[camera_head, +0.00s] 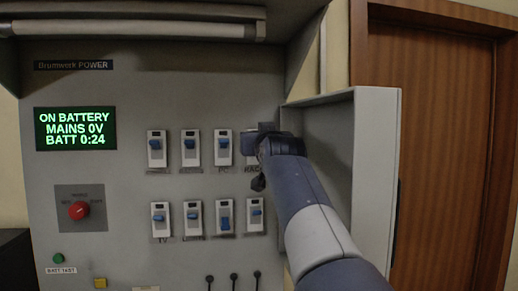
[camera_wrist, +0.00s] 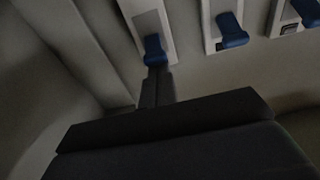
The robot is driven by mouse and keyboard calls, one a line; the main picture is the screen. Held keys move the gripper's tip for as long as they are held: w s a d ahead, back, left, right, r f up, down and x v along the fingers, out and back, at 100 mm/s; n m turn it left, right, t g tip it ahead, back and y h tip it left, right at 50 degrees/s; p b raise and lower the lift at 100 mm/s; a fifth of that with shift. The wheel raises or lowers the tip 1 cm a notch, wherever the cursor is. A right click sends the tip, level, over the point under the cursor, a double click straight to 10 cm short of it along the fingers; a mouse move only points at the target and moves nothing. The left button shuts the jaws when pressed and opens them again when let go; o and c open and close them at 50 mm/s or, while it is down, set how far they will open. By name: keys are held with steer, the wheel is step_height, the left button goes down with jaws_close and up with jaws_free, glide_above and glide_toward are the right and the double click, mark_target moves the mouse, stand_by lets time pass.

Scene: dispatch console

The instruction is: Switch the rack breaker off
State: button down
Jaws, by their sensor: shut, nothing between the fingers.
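The rack breaker (camera_head: 252,160) is the rightmost of the upper row, a white plate whose upper part is hidden behind my gripper (camera_head: 262,140). Its label below is partly covered. In the wrist view the breaker's white plate (camera_wrist: 147,22) shows with its blue lever (camera_wrist: 154,48). My gripper's fingers (camera_wrist: 156,82) are shut and empty, right at the lever's tip. I cannot tell whether they touch it.
Several other breakers (camera_head: 221,148) stand close to the left and in a row below (camera_head: 255,216). An open grey side panel (camera_head: 375,180) stands right of my arm. A display (camera_head: 75,129) reads ON BATTERY, MAINS 0V, BATT 0:24. A red knob (camera_head: 78,211) is lower left. A hood overhangs above.

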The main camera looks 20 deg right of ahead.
steer(key=f+t+b, duration=0.1)
steer(key=f+b, duration=0.1)
steer(key=b, duration=0.2)
steer(key=shift+s+f+b, duration=0.15)
steer(key=shift+s+b, duration=0.05)
steer(key=shift+b, duration=0.15)
step_height(320, 180, up, 4)
steer(key=s+p, duration=0.2)
steer(key=p, duration=0.1)
steer(key=s+a+f+b, duration=0.2)
steer(key=s+f+b, duration=0.3)
steer(key=f, duration=0.3)
steer(key=shift+s+b, duration=0.4)
steer(key=shift+s, duration=0.4)
